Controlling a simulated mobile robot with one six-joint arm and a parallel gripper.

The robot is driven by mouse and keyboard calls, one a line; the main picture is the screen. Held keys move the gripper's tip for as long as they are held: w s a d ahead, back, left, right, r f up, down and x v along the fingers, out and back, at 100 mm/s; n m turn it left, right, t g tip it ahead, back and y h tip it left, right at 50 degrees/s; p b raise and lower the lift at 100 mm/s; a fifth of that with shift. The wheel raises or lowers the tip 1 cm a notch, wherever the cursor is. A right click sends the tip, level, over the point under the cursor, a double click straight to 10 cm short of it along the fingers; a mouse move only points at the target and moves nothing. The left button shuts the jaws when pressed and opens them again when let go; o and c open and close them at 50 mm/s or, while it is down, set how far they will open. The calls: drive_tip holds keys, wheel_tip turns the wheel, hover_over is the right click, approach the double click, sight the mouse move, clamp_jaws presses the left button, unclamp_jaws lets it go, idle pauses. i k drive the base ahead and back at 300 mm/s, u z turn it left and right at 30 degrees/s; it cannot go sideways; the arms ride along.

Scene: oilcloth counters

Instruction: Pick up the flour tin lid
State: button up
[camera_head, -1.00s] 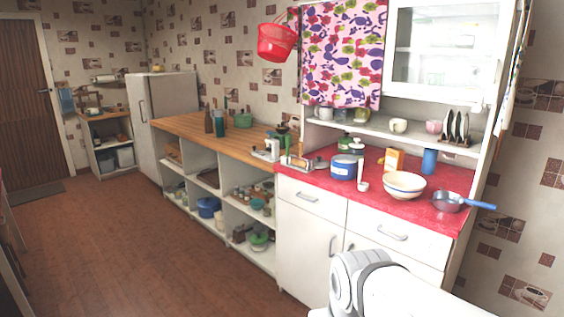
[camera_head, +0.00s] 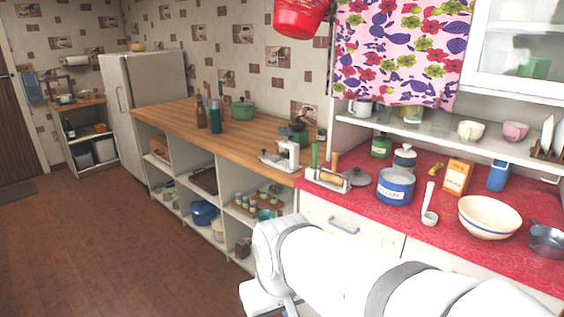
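The blue tin (camera_head: 395,188) with a white label stands open on the red counter; its lettering is too small to read surely. A grey round lid (camera_head: 357,177) with a small knob lies flat on the red oilcloth just left of the tin, apart from it, right behind a small rack with a rolling-pin-like item. My white arm crosses the lower foreground, in front of the cabinet and well short of the lid. My gripper's fingers do not show; the arm's end runs off the bottom edge.
Around the lid stand a white-lidded jar (camera_head: 404,158), a green jar (camera_head: 381,145), a white ladle (camera_head: 430,208) and a rack (camera_head: 327,179). A cream bowl (camera_head: 489,217) and pan (camera_head: 546,240) are farther right. A shelf (camera_head: 440,131) overhangs the counter's back. The floor at left is clear.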

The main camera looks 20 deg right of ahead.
sight(360, 178)
drive_tip(key=z, duration=0.35)
drive_tip(key=i, duration=1.05)
drive_tip(key=z, duration=0.6)
drive_tip(key=k, duration=0.85)
drive_tip(key=z, duration=0.2)
drive_tip(key=i, duration=1.35)
drive_tip(key=u, duration=0.1)
